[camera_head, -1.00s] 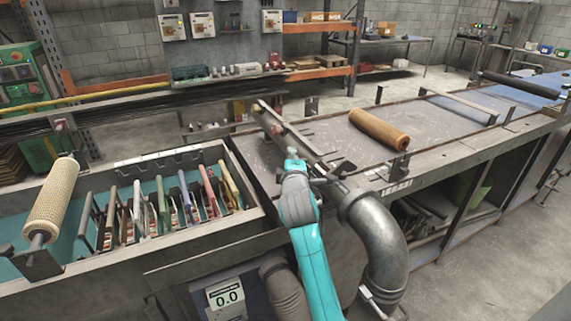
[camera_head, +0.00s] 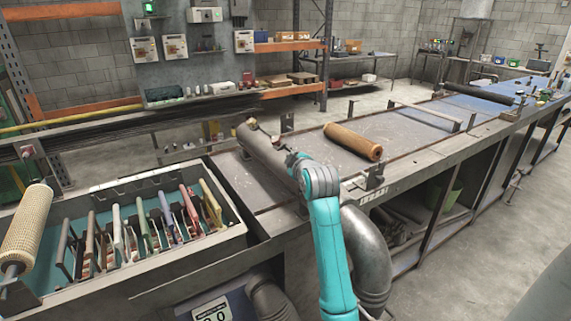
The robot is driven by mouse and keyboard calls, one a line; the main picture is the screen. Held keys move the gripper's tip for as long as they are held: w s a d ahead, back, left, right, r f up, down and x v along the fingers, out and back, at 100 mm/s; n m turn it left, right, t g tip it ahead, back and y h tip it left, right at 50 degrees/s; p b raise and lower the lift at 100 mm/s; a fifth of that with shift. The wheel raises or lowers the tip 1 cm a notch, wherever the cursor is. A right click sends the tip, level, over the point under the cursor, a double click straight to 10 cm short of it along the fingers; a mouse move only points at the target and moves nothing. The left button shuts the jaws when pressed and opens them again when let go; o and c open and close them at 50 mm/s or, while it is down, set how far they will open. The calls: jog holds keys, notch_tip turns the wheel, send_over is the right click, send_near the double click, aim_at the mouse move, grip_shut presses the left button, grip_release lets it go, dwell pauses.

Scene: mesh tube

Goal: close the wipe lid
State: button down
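My teal arm reaches up from the bottom over the front edge of the long bench. Its grey wrist end, where my gripper (camera_head: 294,158) is, lies beside a grey metal cylinder (camera_head: 262,148). The fingers cannot be made out, and I cannot tell whether they touch the cylinder. I cannot pick out a wipe lid or wipe container for certain in this view.
An orange-brown roller (camera_head: 352,141) lies on the bench (camera_head: 295,132). At left, a tray (camera_head: 150,265) holds several upright coloured frames, with a pale mesh roll (camera_head: 25,230) beside it. A thick grey pipe (camera_head: 368,250) stands right of my arm. Floor at right is clear.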

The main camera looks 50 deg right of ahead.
jog(key=shift+d+f, duration=0.1)
jog(key=shift+d, duration=0.1)
dwell(0.4)
jog(key=c, duration=1.2)
grip_release()
notch_tip(320, 180, up, 10)
jog(key=shift+r, duration=0.1)
jog(key=shift+s+a, duration=0.1)
